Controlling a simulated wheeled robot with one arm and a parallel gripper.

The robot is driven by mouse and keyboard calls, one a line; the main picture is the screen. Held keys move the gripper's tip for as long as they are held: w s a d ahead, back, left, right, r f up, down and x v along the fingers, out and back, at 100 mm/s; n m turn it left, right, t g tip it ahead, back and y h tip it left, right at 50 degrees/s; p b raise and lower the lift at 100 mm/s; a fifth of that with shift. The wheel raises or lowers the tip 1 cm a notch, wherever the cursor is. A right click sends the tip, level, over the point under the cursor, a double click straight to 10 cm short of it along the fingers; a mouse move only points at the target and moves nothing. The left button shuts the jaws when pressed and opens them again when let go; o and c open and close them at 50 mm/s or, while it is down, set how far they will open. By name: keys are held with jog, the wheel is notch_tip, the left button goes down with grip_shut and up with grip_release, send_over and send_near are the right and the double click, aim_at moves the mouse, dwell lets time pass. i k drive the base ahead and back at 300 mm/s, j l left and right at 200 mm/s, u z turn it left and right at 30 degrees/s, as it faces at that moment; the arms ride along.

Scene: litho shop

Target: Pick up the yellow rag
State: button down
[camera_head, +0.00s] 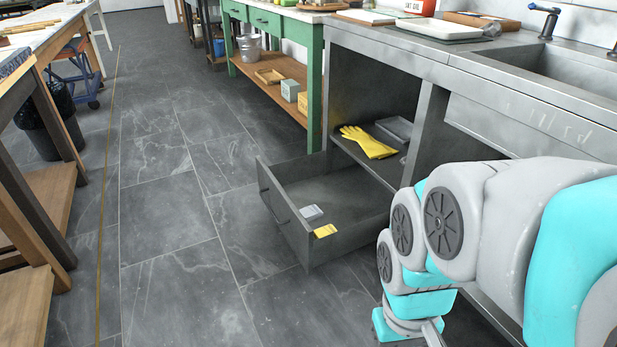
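A small flat yellow piece (325,230), which may be the yellow rag, lies in the pulled-out drawer (283,203) under the steel sink counter, near the drawer's front right corner. A small grey block (311,213) lies just behind it. Yellow rubber gloves (368,142) lie on the shelf above the drawer. My arm comes in from the right, and its wrist is low, to the right of the drawer and apart from the yellow piece. Only a bit of my gripper (433,334) shows at the bottom edge; its fingertips are cut off.
A grey box (394,129) is beside the gloves. The steel counter (440,69) overhangs the drawer. A green bench (314,90) stands behind, and a wooden table (30,190) is at the left. The tiled floor (170,220) left of the drawer is clear.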

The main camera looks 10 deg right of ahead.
aim_at(323, 231)
jog(key=i+l+u, duration=0.1)
jog(key=l, duration=0.2)
jog(key=i+l+u, duration=0.15)
jog(key=i+j+z, duration=0.1)
jog(key=i, duration=0.5)
